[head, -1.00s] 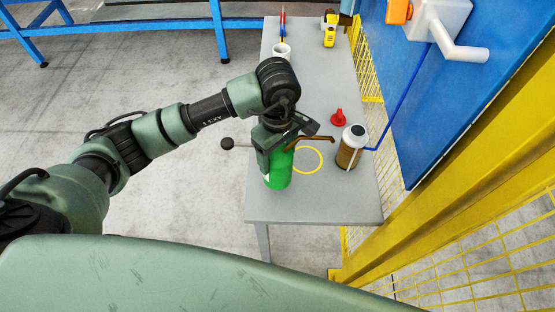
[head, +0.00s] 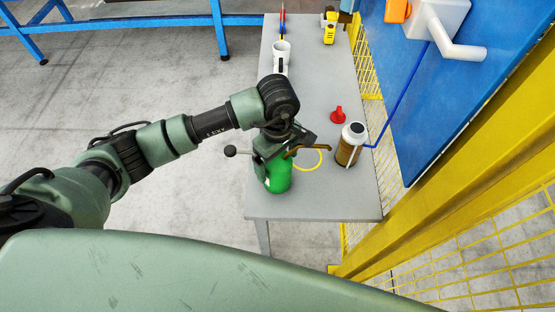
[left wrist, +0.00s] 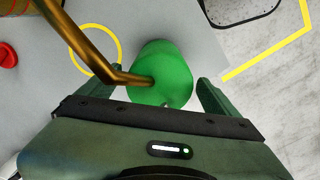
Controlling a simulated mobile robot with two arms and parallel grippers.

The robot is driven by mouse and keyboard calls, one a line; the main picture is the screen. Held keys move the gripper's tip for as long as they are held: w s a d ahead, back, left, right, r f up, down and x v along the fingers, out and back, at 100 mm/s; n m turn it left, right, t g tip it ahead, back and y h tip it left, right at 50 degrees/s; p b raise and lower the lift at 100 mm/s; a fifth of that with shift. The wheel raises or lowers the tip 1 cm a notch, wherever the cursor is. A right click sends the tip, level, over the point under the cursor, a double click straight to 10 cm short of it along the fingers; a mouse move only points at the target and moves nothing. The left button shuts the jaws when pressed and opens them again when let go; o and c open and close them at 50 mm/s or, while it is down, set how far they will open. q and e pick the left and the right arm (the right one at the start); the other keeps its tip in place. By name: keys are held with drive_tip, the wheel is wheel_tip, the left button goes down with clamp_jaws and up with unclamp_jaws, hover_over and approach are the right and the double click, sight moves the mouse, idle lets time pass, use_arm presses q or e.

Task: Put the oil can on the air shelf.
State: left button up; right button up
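The oil can is a green can (head: 279,176) with a bent brass spout (head: 308,151), at the near left part of the grey shelf top (head: 310,207). My left gripper (head: 268,160) is around the can's upper body. Whether the can's base touches the shelf top is hard to tell. A yellow ring (head: 318,166) is marked just right of the can, partly behind the spout. My right gripper is out of view.
A brown bottle with a white top (head: 350,146) and a red funnel-like piece (head: 338,115) stand right of the ring. Yellow mesh fencing (head: 470,235) and a blue panel (head: 430,100) border the right.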

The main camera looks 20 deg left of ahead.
use_arm(q)
drive_tip(key=shift+r+p, duration=0.25)
drive_tip(key=shift+p, duration=0.05)
wheel_tip(320, 180, up, 10)
drive_tip(key=b, duration=0.3)
drive_tip(key=shift+r+b, duration=0.2)
drive_tip(key=shift+b, duration=0.2)
drive_tip(key=shift+r, duration=0.7)
drive_tip(key=shift+s, duration=0.1)
